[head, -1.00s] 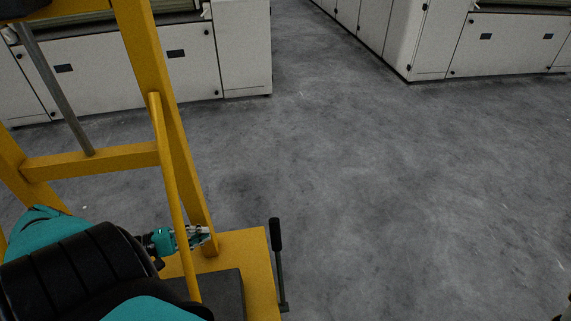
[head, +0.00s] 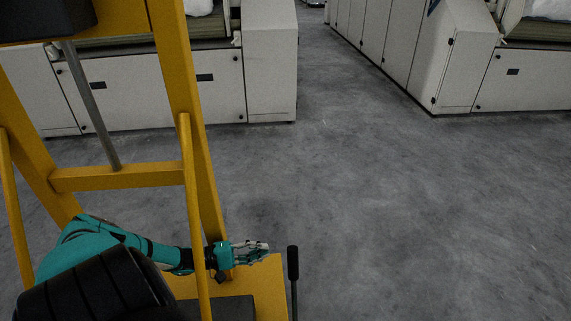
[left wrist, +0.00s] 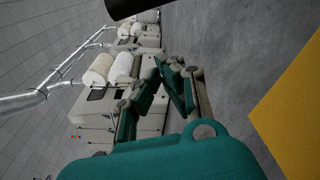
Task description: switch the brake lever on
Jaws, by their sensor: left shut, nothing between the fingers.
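The brake lever (head: 293,264) stands upright at the right edge of the yellow base, with a black grip on a thin dark rod. Its lower end is cut off by the bottom of the head view. My left gripper (head: 266,248) is shut and empty, a little left of the lever's grip and apart from it in the picture. In the left wrist view the gripper's fingertips (left wrist: 170,62) come together with nothing between them. A dark cylinder (left wrist: 133,7) at the top of that view may be the lever's grip. My right gripper is not in view.
A yellow frame (head: 182,100) with posts and a crossbar stands around my left arm. Its yellow base (head: 270,285) lies below the gripper. White machine cabinets (head: 160,95) line the back. The grey floor at the right is clear.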

